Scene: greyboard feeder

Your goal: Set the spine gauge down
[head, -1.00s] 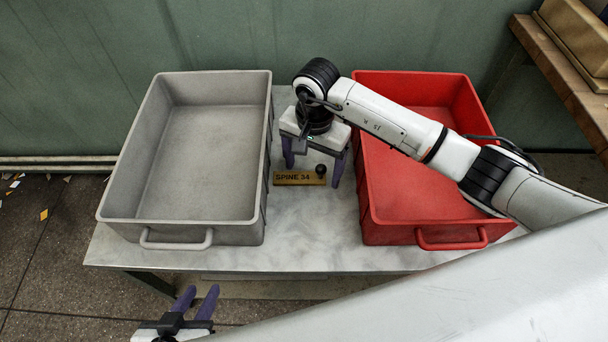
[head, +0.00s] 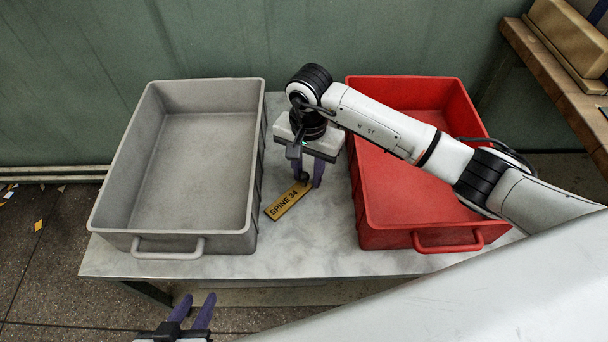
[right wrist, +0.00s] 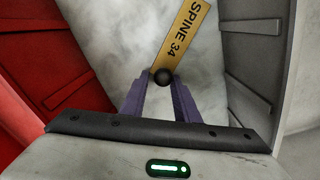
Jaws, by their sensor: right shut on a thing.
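The spine gauge (head: 286,202) is a flat yellow bar marked "SPINE 34" with a dark round knob at one end. It lies slanted over the strip of table between the two bins. It also shows in the right wrist view (right wrist: 182,32). My right gripper (head: 306,184) points down and is shut on the gauge's knob (right wrist: 163,77), which sits between the purple fingertips. I cannot tell whether the bar touches the table. My left gripper (head: 197,298) is open and empty in front of the table's near edge.
A grey bin (head: 197,243) stands left of the gauge and a red bin (head: 400,238) stands right. The pale table (head: 310,252) is bare between and in front of them. A wooden bench (head: 570,90) is at the far right.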

